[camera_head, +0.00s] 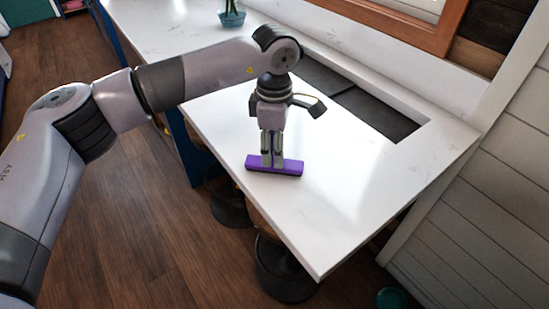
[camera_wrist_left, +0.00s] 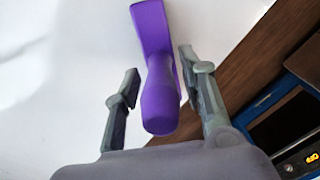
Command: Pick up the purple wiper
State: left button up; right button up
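The purple wiper (camera_head: 293,168) is on the white countertop near its left edge. In the left wrist view, its rounded handle (camera_wrist_left: 160,100) points toward the camera and its flat bar (camera_wrist_left: 150,25) lies beyond. My left gripper (camera_head: 272,158) points down over the middle of the wiper. In the left wrist view, the left gripper (camera_wrist_left: 160,65) is open, with one finger on each side of the handle and visible gaps between. My right gripper is in neither view.
The white countertop (camera_head: 350,200) is clear around the wiper. A dark recessed basin (camera_head: 375,112) lies behind it to the right. A teal glass vase (camera_head: 232,15) stands at the back. Stools (camera_head: 283,270) stand below the counter's left edge.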

pick_arm(q)
grip_shut()
jog(key=shift+r, duration=0.15)
dwell(0.4)
jog(key=shift+r+b, duration=0.3)
jog(key=shift+r, duration=0.35)
notch_tip(320, 180, up, 18)
jog(key=b, duration=0.3)
jog(key=shift+r, duration=0.25)
